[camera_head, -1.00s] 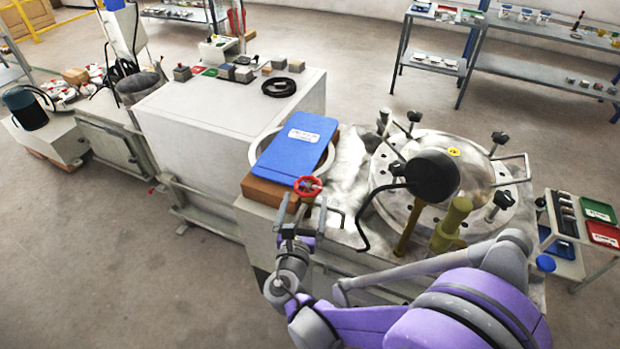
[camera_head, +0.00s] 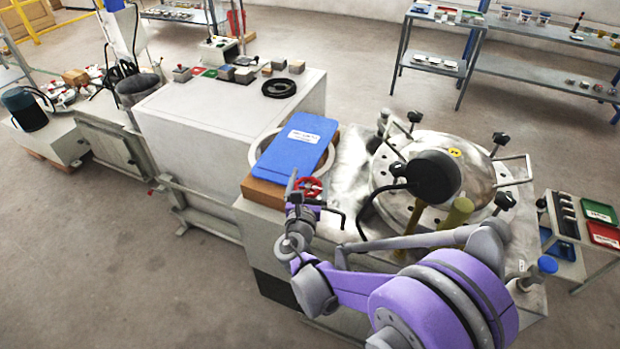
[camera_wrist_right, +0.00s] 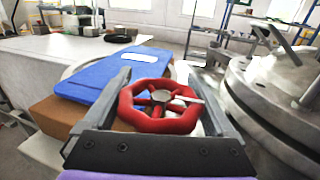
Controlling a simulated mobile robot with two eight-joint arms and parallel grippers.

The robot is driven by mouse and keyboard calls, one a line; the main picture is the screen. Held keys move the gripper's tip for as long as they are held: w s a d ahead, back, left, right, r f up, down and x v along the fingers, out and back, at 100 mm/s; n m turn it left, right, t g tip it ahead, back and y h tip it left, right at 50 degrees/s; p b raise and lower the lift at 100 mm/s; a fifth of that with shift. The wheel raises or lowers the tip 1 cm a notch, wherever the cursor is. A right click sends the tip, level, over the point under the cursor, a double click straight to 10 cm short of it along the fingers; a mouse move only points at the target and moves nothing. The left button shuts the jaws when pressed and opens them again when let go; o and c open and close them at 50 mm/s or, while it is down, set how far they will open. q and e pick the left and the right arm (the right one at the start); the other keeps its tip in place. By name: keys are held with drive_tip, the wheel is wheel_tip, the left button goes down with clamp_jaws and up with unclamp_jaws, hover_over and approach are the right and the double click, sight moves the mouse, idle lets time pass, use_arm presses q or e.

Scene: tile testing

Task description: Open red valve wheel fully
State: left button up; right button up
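The red valve wheel (camera_head: 311,187) stands at the front edge of the machine, just below the blue binder-like panel. In the right wrist view, the red valve wheel (camera_wrist_right: 160,122) shows its spokes and pale hub, with a light pin-like piece sticking out to the right. My right gripper (camera_head: 314,199) is at the wheel and partly covers it in the head view. In the wrist view, the right gripper's fingers (camera_wrist_right: 161,85) are spread wide, one on each side of the wheel. Whether they touch the rim is unclear. My left gripper is out of view.
A blue panel (camera_head: 296,146) lies on a brown block (camera_head: 266,191) behind the wheel. To the right is a round metal vessel lid (camera_head: 470,160) with clamps and a black handle. A bent black rod (camera_head: 362,213) stands close to the wheel's right. Floor at the left front is clear.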

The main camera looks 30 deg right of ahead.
drive_tip(key=c, duration=0.7)
drive_tip(key=shift+w+a+r+n+t+y+p, duration=0.1)
drive_tip(key=shift+n+t+y+p, duration=0.1)
drive_tip(key=shift+n+t+y, duration=0.5)
drive_tip(key=shift+w+a+r+n+t+y+p, duration=0.1)
drive_tip(key=shift+n+t+y+p, duration=0.1)
drive_tip(key=shift+n+y, duration=0.5)
drive_tip(key=shift+a+f+y, duration=0.2)
drive_tip(key=shift+y, duration=0.5)
drive_tip(key=o, duration=1.1)
drive_tip(key=shift+c, duration=0.2)
drive_tip(key=shift+s, duration=0.1)
drive_tip(key=v, duration=1)
drive_tip(key=shift+s, duration=0.25)
